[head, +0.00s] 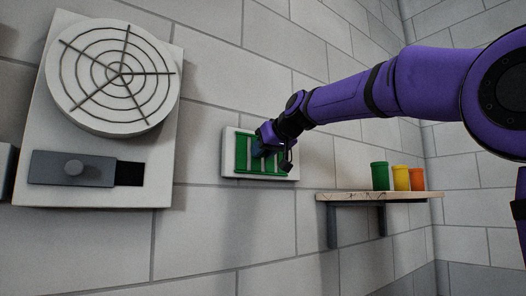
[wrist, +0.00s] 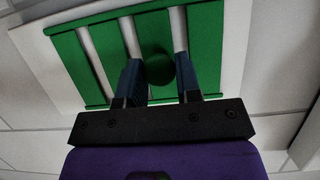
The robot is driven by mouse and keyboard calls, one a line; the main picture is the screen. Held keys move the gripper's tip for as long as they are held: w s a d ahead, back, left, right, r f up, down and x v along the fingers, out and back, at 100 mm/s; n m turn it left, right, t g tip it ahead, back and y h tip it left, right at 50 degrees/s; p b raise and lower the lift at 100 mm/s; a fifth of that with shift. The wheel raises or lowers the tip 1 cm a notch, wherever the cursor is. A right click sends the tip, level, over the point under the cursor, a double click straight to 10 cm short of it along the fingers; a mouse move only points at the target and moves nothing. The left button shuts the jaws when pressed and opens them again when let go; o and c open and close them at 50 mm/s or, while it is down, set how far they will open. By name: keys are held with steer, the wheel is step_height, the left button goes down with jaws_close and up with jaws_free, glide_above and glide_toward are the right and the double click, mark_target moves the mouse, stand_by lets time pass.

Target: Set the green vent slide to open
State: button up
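The green vent slide (wrist: 153,38) is a flat green slatted piece in a green frame on a pale wall plate (head: 228,153). White gaps show between its green bars in the wrist view. A round green knob (wrist: 160,70) stands out from the slide. My gripper (wrist: 160,76) is at the vent, with one dark blue finger on each side of the knob. In the head view my gripper (head: 269,147) covers the middle and upper right of the vent, and the knob is hidden.
A grey slide with a knob (head: 73,168) sits under a round grille (head: 112,75) on a panel at left. At right, a shelf (head: 345,197) holds a green cup (head: 379,176), a yellow cup (head: 401,179) and an orange cup (head: 417,179). Bare wall lies below the vent.

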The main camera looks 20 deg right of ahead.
jaws_close()
steer(key=shift+w+d, duration=0.25)
steer(key=shift+d, duration=0.45)
steer(key=shift+w+d, duration=0.2)
steer(key=shift+d, duration=0.5)
steer(key=o, duration=0.6)
jaws_free()
steer(key=shift+d, duration=0.1)
steer(key=shift+s, duration=0.1)
steer(key=v, duration=1)
steer(key=shift+s+r, duration=0.15)
steer(key=shift+s, duration=0.1)
